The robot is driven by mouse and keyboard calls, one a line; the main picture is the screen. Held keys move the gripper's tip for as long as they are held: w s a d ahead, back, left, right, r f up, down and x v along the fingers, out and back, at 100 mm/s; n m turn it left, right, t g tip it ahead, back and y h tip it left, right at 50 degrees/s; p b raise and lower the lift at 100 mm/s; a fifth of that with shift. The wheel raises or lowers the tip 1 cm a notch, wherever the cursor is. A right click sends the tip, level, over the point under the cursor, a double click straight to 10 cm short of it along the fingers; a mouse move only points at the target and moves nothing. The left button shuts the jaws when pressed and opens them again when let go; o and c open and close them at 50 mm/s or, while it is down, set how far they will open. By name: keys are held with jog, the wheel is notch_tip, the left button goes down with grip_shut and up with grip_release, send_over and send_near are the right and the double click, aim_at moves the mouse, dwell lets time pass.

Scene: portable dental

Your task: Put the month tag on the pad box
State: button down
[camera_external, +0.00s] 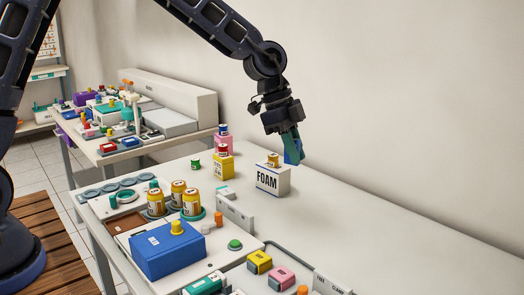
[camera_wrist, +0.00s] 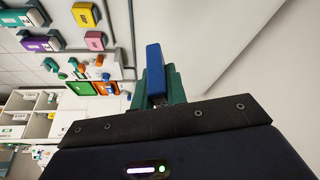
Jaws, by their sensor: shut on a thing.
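My gripper (camera_external: 291,146) has teal fingers and is shut on a small blue block, which I take for the month tag (camera_external: 295,153). No lettering on it can be read. In the wrist view the blue block (camera_wrist: 155,70) stands out between the teal fingers (camera_wrist: 160,92). It appears close to a white box marked FOAM (camera_external: 271,180) with a yellow-topped knob, just above and behind it in the external view. Whether they touch is unclear. No box is labelled as the pad box that I can read.
A blue box (camera_external: 167,252), amber jars (camera_external: 179,192) and trays fill the front. The table's right side (camera_external: 400,235) is bare. A wall rises behind.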

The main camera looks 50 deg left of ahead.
jog(key=w+a+n+t, duration=0.1)
jog(key=w+a+n, duration=0.1)
jog(key=a, duration=1.2)
jog(key=r+n+y, duration=0.1)
jog(key=r+n, duration=0.1)
jog(key=n, duration=0.1)
send_over(227, 190)
jog(key=shift+t, duration=0.4)
notch_tip(227, 190, down, 20)
jog(key=shift+w+f, duration=0.1)
jog(key=shift+f, duration=0.1)
jog(key=shift+f, duration=0.15)
jog(key=c, duration=1.4)
grip_release()
